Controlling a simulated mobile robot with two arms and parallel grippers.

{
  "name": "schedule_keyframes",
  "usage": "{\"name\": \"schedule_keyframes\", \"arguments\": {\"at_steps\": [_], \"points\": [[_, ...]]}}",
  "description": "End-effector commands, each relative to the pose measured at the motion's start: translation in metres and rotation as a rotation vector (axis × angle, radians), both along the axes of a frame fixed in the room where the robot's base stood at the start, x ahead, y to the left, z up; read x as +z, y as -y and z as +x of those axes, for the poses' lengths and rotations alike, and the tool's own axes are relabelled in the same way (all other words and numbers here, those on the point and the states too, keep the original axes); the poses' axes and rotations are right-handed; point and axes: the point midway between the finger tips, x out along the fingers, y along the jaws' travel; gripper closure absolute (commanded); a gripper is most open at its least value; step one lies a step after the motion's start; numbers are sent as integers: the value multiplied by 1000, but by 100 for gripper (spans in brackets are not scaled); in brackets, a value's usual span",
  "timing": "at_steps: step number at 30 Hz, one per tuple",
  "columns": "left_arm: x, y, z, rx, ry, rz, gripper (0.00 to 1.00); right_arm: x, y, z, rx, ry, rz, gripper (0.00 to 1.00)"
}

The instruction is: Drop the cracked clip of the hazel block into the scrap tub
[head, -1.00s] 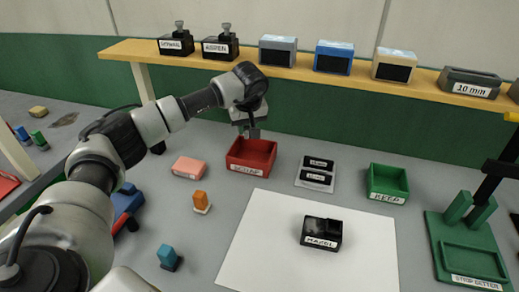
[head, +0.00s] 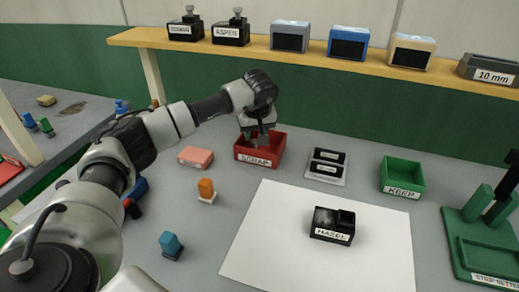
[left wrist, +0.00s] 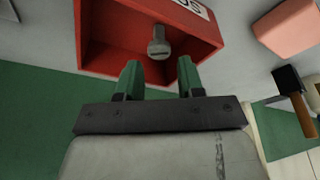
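The red scrap tub (head: 280,149) stands left of the white sheet; its wall also shows in the left wrist view (left wrist: 95,35). My left gripper (head: 257,141) is over the tub, pointing down. In the left wrist view its green-tipped fingers (left wrist: 159,76) are apart with nothing between them. A small grey clip with a round, slotted end (left wrist: 158,45) shows inside the tub's outline, beyond the fingertips. I cannot tell whether it rests on the tub's floor. The black hazel block (head: 333,224) sits on the white sheet, label facing me. My right gripper is not in view.
A green keep tub (head: 402,174) and a grey tray with two black labelled pieces (head: 327,165) stand behind the sheet (head: 300,262). The green strip setter (head: 480,245) is at right. A wooden shelf (head: 300,55) with several blocks runs behind. Small coloured pieces lie left.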

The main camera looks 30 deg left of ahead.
Motion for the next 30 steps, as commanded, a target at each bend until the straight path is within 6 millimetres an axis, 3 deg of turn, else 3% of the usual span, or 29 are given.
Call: {"name": "schedule_keyframes", "arguments": {"at_steps": [3,14,30], "points": [[0,0,0,0,0,0,46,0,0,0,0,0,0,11],[7,2,-1,-1,3,0,46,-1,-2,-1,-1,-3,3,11],[95,22,-20,-1,1,0,46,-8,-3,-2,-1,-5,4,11]]}}
